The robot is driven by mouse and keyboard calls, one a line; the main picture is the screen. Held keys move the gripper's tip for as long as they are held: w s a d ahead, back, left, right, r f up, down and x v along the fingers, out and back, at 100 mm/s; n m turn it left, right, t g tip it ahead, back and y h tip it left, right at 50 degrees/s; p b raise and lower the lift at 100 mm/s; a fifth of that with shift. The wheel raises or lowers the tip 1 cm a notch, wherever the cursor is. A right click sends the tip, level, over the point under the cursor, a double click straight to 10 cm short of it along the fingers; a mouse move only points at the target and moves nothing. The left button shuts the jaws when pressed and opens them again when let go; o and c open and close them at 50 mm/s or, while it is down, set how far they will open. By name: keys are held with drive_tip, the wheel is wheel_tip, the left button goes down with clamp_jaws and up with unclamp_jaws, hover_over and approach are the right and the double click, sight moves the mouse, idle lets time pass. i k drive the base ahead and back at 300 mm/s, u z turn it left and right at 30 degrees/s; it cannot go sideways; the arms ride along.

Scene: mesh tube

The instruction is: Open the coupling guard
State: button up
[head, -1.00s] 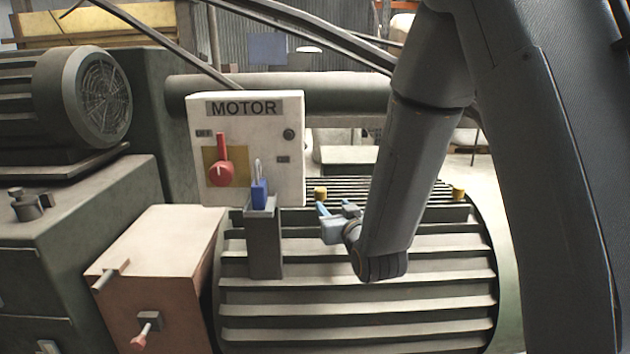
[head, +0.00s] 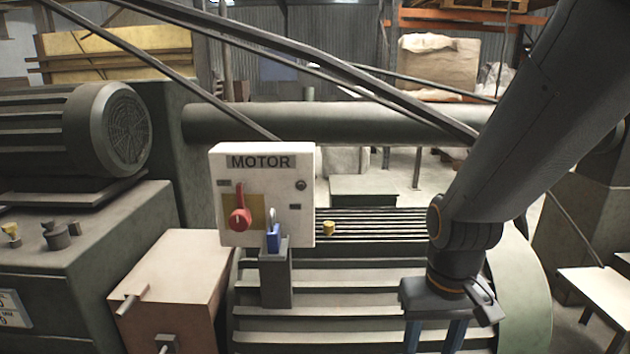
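A reddish-brown box (head: 172,283), which looks like the coupling guard, stands between the green machine block at left and the ribbed motor. It has a pale top, a small handle (head: 130,302) on its top left edge and a latch-like fitting (head: 167,343) on its front, cut off by the frame's bottom. Its lid looks shut. My gripper (head: 434,337) is well to the right of the box, over the ribbed motor, pointing down. Its two blue fingers are apart with nothing seen between them. The fingertips are cut off by the frame's bottom edge.
A white MOTOR panel (head: 262,195) with a red switch handle (head: 240,217) stands behind the motor. A blue padlock (head: 273,238) sits on a grey post (head: 276,275) between the box and my gripper. A yellow cap (head: 328,228) stands on the ribbed motor (head: 340,292).

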sight(184, 266)
drive_tip(key=k, duration=1)
drive_tip(key=u, duration=1.6)
drive_tip(key=i, duration=1.25)
drive_tip(key=z, duration=1.35)
